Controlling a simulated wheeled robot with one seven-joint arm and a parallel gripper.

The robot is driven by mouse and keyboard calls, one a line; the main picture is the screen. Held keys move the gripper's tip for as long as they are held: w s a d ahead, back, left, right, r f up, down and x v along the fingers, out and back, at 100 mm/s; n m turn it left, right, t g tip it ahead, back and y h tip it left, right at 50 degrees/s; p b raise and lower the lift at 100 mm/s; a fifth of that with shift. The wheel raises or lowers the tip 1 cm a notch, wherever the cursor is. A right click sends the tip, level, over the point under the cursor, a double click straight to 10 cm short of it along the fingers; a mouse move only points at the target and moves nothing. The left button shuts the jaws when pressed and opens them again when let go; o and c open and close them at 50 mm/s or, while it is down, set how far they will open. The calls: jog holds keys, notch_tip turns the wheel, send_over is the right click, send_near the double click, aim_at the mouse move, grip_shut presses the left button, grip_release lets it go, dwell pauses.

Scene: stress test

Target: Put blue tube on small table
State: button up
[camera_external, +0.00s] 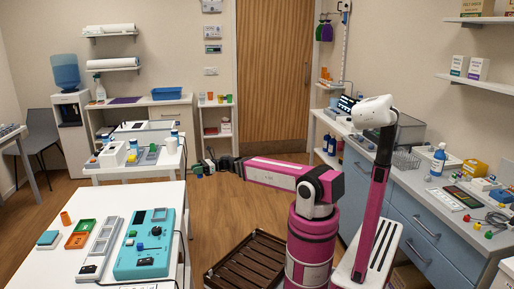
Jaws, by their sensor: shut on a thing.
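My gripper (201,169) reaches left from my pink arm, level, over the gap between two white tables. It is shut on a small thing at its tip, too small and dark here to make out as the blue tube. The smaller white table (110,170) stands just beyond and left of my gripper. It bears a white device, small blocks and small bottles with blue caps. No separate blue tube can be made out clearly elsewhere.
The near white table (60,262) holds a teal device (145,246), a grey tray (101,243) and coloured boxes. A brown slatted crate (245,264) lies on the floor by my base. A blue-fronted counter (420,220) lines the right. Open floor lies ahead toward the door (270,80).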

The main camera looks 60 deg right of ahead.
jog(key=d+f+m+t+h, duration=0.1)
jog(key=d+f+m+t, duration=0.1)
jog(key=d+f, duration=0.45)
notch_tip(320, 180, up, 25)
jog(key=d, duration=0.1)
jog(key=w+a+n+g+y, duration=0.1)
jog(key=w+a+n+g, duration=0.2)
jog(key=a, duration=1.4)
jog(key=a+n+g+y, duration=0.25)
jog(key=a+g, duration=0.25)
jog(key=a, duration=1.2)
jog(key=s+a+n+g+h, duration=0.1)
jog(key=s+a+n+g, duration=0.35)
jog(key=a, duration=1.05)
jog(key=s+a+n+g, duration=0.15)
jog(key=s+a, duration=0.55)
jog(key=a, duration=0.8)
jog(key=shift+m+g, duration=0.35)
jog(key=shift+g, duration=0.25)
jog(key=w+f, duration=0.3)
jog(key=f, duration=0.1)
jog(key=w+d+f, duration=0.1)
jog(key=w+f, duration=0.3)
jog(key=w+d+f, duration=0.1)
jog(key=w+f, duration=0.2)
jog(key=f, duration=0.1)
jog(key=shift+w+d, duration=0.15)
jog(key=shift+w, duration=0.2)
jog(key=shift+f, duration=2.1)
